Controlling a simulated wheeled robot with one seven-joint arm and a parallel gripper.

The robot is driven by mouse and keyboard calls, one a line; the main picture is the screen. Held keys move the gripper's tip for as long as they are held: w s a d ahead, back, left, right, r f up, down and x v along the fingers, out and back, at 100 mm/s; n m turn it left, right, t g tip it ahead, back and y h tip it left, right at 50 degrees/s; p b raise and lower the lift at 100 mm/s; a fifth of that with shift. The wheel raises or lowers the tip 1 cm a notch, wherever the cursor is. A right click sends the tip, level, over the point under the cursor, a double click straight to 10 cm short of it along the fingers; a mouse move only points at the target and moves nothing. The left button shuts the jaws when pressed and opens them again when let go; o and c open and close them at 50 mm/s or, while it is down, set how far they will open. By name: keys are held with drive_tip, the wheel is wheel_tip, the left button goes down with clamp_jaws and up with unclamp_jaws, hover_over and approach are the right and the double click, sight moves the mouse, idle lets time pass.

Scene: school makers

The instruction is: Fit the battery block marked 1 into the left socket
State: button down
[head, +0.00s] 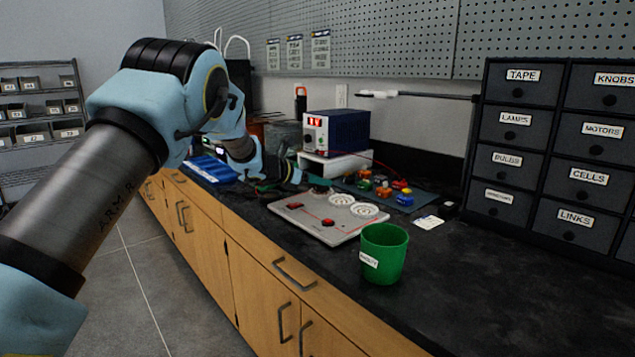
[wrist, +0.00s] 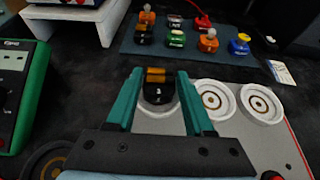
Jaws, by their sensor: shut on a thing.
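My gripper (wrist: 161,88) is shut on a dark battery block (wrist: 159,92) with an orange top; its small pale mark is hard to read. In the head view my gripper (head: 312,181) is over the far left corner of the grey board (head: 306,225), and the block cannot be made out there. The right socket (wrist: 262,103) is empty too (head: 364,211).
A blue mat (wrist: 185,45) behind the board holds several coloured blocks. A green cup (head: 384,255) stands at the board's front right. A green meter (wrist: 22,85) lies left, and a power supply (head: 336,132) stands behind. The bench right of the cup is clear.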

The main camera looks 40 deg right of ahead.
drive_tip(key=shift+f+b, duration=0.55)
drive_tip(key=shift+b, duration=0.05)
drive_tip(key=c, duration=0.6)
unclamp_jaws()
drive_tip(key=shift+o, duration=0.2)
drive_tip(key=shift+b+v, duration=1.8)
drive_tip(key=shift+v, duration=3.7)
drive_tip(key=shift+w+a, duration=0.1)
